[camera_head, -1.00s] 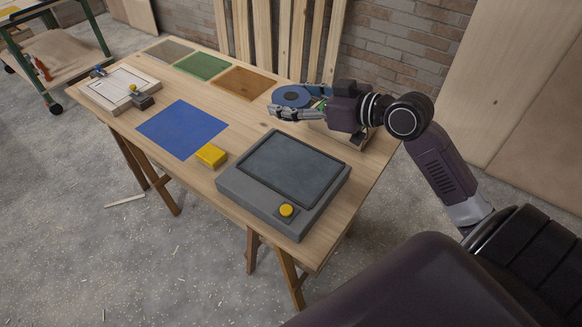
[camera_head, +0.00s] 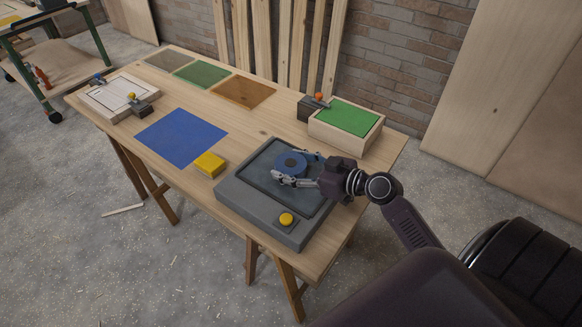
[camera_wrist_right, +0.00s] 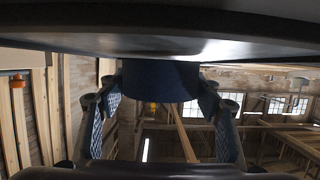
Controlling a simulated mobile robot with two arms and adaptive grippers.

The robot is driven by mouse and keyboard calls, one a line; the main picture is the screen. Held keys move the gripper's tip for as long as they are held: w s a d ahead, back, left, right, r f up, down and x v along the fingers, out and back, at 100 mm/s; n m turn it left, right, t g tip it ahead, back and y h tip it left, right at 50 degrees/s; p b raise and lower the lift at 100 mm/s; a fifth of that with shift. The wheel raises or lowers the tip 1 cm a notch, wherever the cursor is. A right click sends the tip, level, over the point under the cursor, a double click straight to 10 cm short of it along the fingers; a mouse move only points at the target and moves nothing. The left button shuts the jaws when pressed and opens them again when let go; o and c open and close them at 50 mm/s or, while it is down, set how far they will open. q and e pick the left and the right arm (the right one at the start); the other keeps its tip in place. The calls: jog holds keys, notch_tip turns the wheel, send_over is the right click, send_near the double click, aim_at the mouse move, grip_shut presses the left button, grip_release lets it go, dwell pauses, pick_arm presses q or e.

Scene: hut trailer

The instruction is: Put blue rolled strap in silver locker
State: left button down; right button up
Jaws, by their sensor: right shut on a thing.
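The blue rolled strap (camera_head: 287,157) is a flat blue ring with a dark centre. My right gripper (camera_head: 290,168) is shut on it over the grey box. In the right wrist view a blue round core (camera_wrist_right: 160,80) sits between the two fingers, under a wide, dark, shiny disc. The grey box (camera_head: 235,206) stands at the table's front right. It has a dark recessed top and a yellow button; it may be the silver locker, but I cannot tell. The gap between the strap and the box top is unclear. My left gripper is not in view.
The wooden table (camera_head: 250,118) also carries a yellow block (camera_head: 210,164), a blue mat (camera_head: 181,137), a green-topped wooden box (camera_head: 345,132) at the back right and a framed board (camera_head: 110,97) at the left. Coloured panels line the back. Planks lean on the brick wall.

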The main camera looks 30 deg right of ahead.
jog(key=shift+f, duration=0.3)
jog(key=shift+f, duration=0.15)
jog(key=o, duration=1.3)
